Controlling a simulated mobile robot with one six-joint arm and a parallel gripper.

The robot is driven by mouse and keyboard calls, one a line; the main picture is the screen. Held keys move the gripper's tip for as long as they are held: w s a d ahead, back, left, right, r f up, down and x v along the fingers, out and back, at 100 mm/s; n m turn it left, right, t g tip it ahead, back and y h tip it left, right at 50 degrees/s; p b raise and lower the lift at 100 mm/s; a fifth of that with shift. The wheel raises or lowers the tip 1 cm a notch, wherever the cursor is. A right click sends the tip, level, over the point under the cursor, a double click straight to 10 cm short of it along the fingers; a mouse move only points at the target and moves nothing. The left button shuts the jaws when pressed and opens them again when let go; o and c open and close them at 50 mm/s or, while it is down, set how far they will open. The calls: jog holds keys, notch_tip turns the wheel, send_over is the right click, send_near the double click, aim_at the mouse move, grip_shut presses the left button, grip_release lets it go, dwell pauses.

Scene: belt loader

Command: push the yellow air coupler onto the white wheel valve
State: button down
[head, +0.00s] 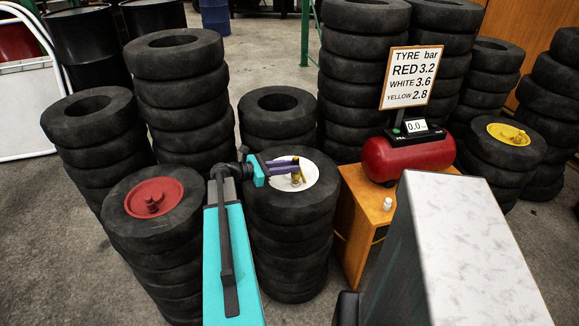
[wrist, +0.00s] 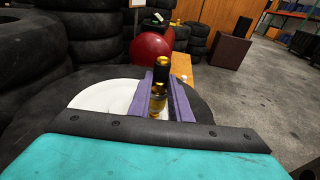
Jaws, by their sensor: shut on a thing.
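The white wheel (head: 318,168) lies flat on top of a stack of black tyres in the middle of the head view. Its disc also shows in the wrist view (wrist: 95,97). My gripper (head: 297,168), with purple fingers, is over the wheel and shut on the yellow air coupler (head: 297,179). In the wrist view the coupler (wrist: 159,88) stands upright between the fingers, brass-yellow with a black band near its top. The white wheel's valve is hidden at the coupler's lower end; I cannot tell whether the two are joined.
A red wheel (head: 154,198) lies on the left stack, a yellow wheel (head: 490,132) on the right one. A red air tank (head: 408,158) with a gauge reading 0.0 (head: 416,125) and a tyre pressure sign (head: 411,77) stands on a wooden cabinet (head: 358,210). Tyre stacks crowd behind.

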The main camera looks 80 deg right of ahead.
jog(key=shift+f+b, duration=0.35)
jog(key=shift+f, duration=1.05)
dwell(0.4)
jog(key=c, duration=1.6)
grip_release()
jog(key=shift+o, duration=0.2)
jog(key=shift+w, duration=0.1)
jog(key=b+v, duration=0.1)
jog(key=v, duration=1.2)
jog(key=shift+w+a+r+b, duration=0.1)
jog(key=shift+w+a+b, duration=0.1)
jog(key=shift+w+b, duration=0.15)
